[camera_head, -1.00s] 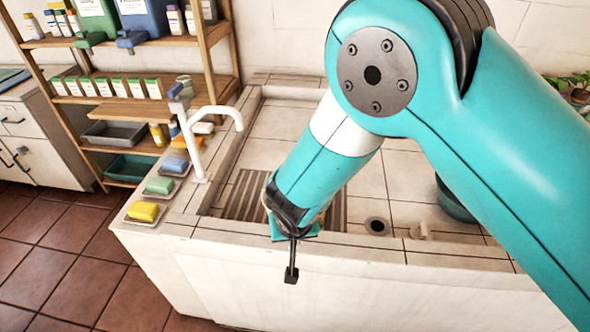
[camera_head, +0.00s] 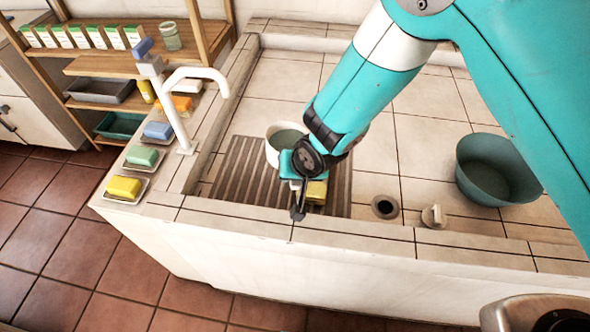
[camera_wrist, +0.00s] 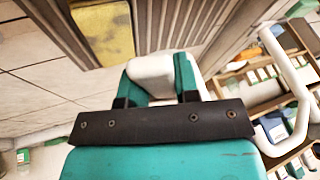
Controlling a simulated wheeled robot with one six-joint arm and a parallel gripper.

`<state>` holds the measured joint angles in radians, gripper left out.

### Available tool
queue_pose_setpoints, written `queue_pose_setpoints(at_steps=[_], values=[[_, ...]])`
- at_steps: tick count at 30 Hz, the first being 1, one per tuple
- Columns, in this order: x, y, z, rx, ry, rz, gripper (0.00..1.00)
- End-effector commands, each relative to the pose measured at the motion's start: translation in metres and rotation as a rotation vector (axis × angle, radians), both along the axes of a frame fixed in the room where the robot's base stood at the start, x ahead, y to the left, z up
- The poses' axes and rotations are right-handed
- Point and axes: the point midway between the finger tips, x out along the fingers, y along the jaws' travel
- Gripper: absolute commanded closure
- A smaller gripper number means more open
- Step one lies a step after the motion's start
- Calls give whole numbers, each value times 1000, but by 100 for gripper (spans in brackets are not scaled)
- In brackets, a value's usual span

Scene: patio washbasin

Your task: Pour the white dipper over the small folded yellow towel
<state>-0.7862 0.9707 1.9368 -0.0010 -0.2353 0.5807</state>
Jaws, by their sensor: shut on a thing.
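The white dipper (camera_head: 273,156) is a round cup with greyish liquid inside, over the ribbed washboard part of the basin. It looks about upright. My gripper (camera_head: 292,164) is shut on its white handle, which also shows between the teal fingers in the wrist view (camera_wrist: 152,72). The small folded yellow towel (camera_head: 317,191) lies on the ribbed part, just right of my gripper and partly hidden by it. In the wrist view the towel (camera_wrist: 100,32) is at the upper left, beyond the handle.
A white tap (camera_head: 182,125) rises at the basin's left edge. Several coloured soaps on dishes, one yellow (camera_head: 124,187), line the left ledge. A teal bowl (camera_head: 480,181) stands at the right, with a drain (camera_head: 385,207) and a small white object (camera_head: 434,216) nearer.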

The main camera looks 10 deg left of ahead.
Motion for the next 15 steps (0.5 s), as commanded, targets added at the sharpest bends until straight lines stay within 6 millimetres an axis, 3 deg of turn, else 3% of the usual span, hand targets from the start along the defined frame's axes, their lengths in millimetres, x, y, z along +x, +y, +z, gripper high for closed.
queue_pose_setpoints(at_steps=[2, 15], values=[[2, -1, -8, 52, 11, -6, 100], [4, -8, 0, 375, 94, -9, 100]])
